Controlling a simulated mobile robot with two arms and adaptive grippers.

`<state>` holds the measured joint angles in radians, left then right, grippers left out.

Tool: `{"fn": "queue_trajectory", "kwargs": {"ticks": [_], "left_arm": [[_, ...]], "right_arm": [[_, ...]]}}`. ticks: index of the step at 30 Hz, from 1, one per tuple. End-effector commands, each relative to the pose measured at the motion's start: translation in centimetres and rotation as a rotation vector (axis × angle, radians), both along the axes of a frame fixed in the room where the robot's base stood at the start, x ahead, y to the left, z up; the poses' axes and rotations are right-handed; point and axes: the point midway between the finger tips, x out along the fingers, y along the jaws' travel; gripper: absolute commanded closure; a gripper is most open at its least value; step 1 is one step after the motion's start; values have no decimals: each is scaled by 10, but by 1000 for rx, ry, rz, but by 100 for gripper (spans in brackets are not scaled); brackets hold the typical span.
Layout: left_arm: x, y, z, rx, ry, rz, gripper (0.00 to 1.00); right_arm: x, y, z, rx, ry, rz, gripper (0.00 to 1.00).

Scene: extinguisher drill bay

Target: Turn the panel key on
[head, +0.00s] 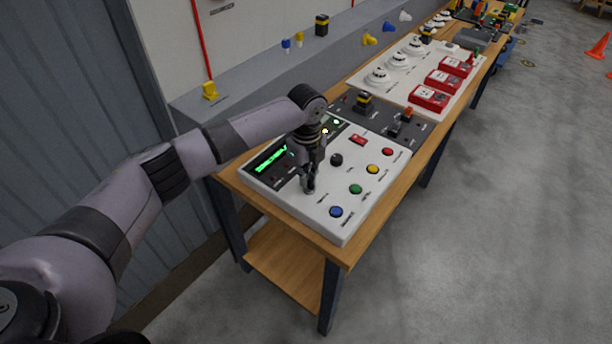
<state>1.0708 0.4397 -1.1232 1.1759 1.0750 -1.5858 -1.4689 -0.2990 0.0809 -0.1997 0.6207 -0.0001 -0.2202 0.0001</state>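The white control panel (320,213) lies on the wooden bench, with a lit green display (271,158) on its dark strip. It carries a blue button (336,211), a green button (355,188), a yellow button (372,169), a red button (387,151), a black knob (336,159) and a red switch (357,139). My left gripper (308,187) points down at the panel's left part, between the display and the blue button. Its fingers are close together and low at the surface. I cannot make out the panel key; the gripper may hide it. My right gripper is out of view.
Behind the panel on the wooden bench (430,150) are a dark plate (385,120) with black blocks and a white board with red boxes (430,97) and round detectors. A grey ledge (260,80) runs along the wall. The floor at right is clear; an orange cone (599,46) stands far off.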

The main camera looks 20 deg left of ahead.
Motion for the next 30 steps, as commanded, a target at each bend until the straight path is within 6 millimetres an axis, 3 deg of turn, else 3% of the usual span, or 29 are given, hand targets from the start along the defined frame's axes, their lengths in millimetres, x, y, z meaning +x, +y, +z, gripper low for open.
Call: {"fn": "queue_trajectory", "kwargs": {"ticks": [18, 30], "left_arm": [[5, -5, 2, -3, -3, -563, 100], [6, -8, 2, -1, -4, -813, 100]], "right_arm": [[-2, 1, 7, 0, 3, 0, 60], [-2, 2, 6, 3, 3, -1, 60]]}}
